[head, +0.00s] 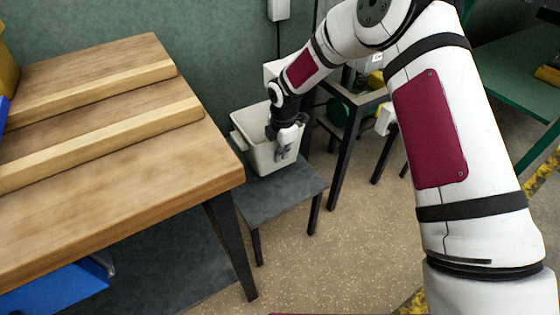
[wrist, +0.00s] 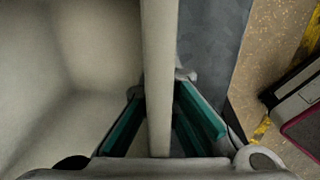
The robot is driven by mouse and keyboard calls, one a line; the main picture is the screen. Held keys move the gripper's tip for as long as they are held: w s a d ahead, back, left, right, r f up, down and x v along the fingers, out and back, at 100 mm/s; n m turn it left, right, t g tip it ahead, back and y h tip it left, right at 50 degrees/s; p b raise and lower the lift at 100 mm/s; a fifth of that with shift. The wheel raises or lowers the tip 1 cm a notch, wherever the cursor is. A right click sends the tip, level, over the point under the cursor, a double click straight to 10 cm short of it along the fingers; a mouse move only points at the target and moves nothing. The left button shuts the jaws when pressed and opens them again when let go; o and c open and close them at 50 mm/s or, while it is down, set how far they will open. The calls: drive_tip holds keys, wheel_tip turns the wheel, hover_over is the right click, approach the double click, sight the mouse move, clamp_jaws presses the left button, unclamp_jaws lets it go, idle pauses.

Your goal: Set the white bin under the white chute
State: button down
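The white bin (head: 254,157) is an open, empty-looking tub. It appears to rest upright on a low dark grey stand (head: 285,186) beside the wooden bench. My gripper (head: 284,150) points down at the bin's right side. In the wrist view, the bin's wall (wrist: 159,60) runs between the teal finger pads of my gripper (wrist: 160,88), with the fingertips close against both faces. The bin's inside lies left of the wall and the grey stand (wrist: 212,45) lies right. A white part (head: 272,70) behind my forearm may be the chute; my arm hides much of it.
The wooden bench (head: 130,155) with raised slats fills the left. A dark-legged frame (head: 345,140) with green and yellow items stands behind my arm. Speckled floor (head: 330,250) is clear in front. A green table (head: 520,65) stands at the far right.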

sight(279, 167)
drive_tip(key=shift+w+f, duration=0.1)
drive_tip(key=shift+w, duration=0.4)
drive_tip(key=shift+s+f+b, duration=0.1)
drive_tip(key=shift+f+b, duration=0.95)
drive_tip(key=shift+f, duration=0.6)
drive_tip(key=shift+f, duration=0.1)
drive_tip(key=c, duration=1.8)
unclamp_jaws()
drive_tip(key=r+p, duration=0.1)
drive_tip(key=r, duration=0.3)
drive_tip(key=r+p, duration=0.2)
drive_tip(key=r, duration=0.2)
drive_tip(key=s+r+p, duration=0.1)
drive_tip(key=r, duration=0.3)
drive_tip(key=shift+d, duration=0.3)
drive_tip(key=shift+r, duration=0.1)
